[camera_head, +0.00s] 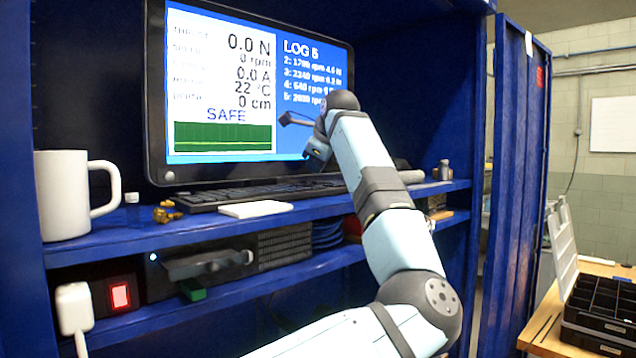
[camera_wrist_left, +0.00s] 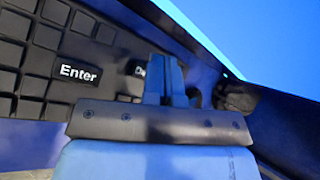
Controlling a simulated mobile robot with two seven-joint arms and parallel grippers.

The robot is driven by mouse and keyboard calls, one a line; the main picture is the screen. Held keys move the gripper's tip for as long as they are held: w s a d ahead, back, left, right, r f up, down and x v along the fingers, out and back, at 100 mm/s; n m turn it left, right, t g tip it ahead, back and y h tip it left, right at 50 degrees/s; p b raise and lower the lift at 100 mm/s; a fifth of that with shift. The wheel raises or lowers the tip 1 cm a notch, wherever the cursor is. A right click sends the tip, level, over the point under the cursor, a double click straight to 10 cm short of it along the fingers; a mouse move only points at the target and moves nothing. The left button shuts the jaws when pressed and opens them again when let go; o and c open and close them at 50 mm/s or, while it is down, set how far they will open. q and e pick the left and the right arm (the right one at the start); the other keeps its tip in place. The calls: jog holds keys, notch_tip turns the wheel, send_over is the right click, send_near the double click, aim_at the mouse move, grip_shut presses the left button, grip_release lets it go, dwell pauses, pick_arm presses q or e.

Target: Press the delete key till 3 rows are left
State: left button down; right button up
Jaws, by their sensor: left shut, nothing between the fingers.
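The monitor (camera_head: 222,85) shows a log list headed "LOG 5" (camera_head: 300,48), with rows numbered 2 to 5, partly covered by my left arm. The black keyboard (camera_head: 240,192) lies on the shelf below it, its right end behind my arm. In the left wrist view, the Enter key (camera_wrist_left: 79,72) is clear. A key whose label starts with "D", likely the delete key (camera_wrist_left: 139,68), is partly covered by my left gripper (camera_wrist_left: 170,75). That gripper is shut and empty, its fingertips over or beside this key; contact cannot be told. My right gripper is out of view.
A white mug (camera_head: 65,195) stands at the shelf's left end. A white pad (camera_head: 256,209) lies in front of the keyboard. Small bottles (camera_head: 443,170) stand to the right. The lower shelf holds a box with a red switch (camera_head: 120,295). A wooden table stands at right.

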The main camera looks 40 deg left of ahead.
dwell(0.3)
pick_arm(q)
jog(key=shift+f, duration=0.1)
jog(key=shift+f, duration=0.3)
jog(key=shift+f+b, duration=0.25)
jog(key=shift+b, duration=0.05)
dwell(0.5)
jog(key=shift+f, duration=0.15)
dwell(0.4)
jog(key=shift+r+p, duration=0.4)
jog(key=shift+r, duration=0.45)
